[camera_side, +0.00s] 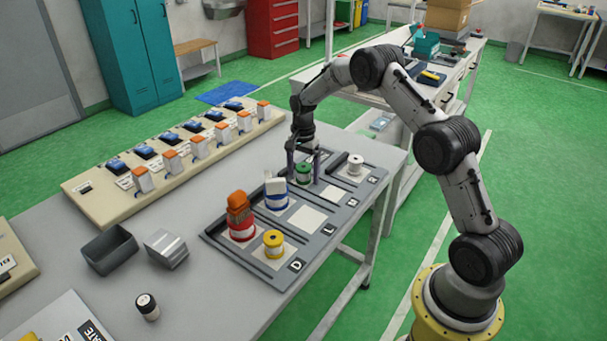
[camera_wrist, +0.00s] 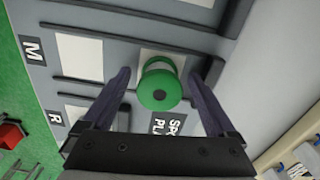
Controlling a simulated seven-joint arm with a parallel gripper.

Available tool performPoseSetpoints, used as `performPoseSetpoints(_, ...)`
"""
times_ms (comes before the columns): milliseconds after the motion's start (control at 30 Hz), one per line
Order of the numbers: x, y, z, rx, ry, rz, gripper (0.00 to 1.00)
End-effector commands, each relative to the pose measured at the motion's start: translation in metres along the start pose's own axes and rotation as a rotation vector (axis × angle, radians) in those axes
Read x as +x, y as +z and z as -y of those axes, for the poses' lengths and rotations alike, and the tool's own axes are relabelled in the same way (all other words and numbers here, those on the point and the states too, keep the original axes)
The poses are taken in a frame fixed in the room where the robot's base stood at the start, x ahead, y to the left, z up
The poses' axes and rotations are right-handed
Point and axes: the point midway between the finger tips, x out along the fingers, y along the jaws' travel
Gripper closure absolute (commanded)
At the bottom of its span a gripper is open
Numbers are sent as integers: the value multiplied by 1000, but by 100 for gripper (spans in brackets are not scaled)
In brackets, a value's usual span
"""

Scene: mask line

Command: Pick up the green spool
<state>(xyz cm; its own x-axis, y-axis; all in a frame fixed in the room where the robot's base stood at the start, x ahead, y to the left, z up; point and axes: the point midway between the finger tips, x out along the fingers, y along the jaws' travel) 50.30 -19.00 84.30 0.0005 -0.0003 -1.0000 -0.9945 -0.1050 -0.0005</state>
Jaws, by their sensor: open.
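The green spool (camera_wrist: 158,92) stands on a pale square of the grey board, between the two open fingers of my gripper (camera_wrist: 160,88) in the wrist view. There is a visible gap between the spool and each finger. In the side view the green spool (camera_side: 304,173) sits between the fingers of my gripper (camera_side: 303,168), which point down around it at the far part of the board. The gripper's lower part hides some of the spool's surroundings.
The grey board (camera_side: 222,240) also holds a white spool (camera_side: 355,164), a blue-and-white item (camera_side: 276,192), a red-and-orange item (camera_side: 239,216) and a yellow spool (camera_side: 273,243). A beige rack (camera_side: 100,190) with several orange-topped pieces runs behind.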

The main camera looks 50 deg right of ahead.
Motion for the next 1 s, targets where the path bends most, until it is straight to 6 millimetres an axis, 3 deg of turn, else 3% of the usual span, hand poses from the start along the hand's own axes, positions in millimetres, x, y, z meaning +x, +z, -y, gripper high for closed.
performPoseSetpoints(100,0,0,0,0,0,0,8)
performPoseSetpoints(600,-1,0,0,0,0,0,98)
performPoseSetpoints(1000,-7,0,0,0,-2,-1,100)
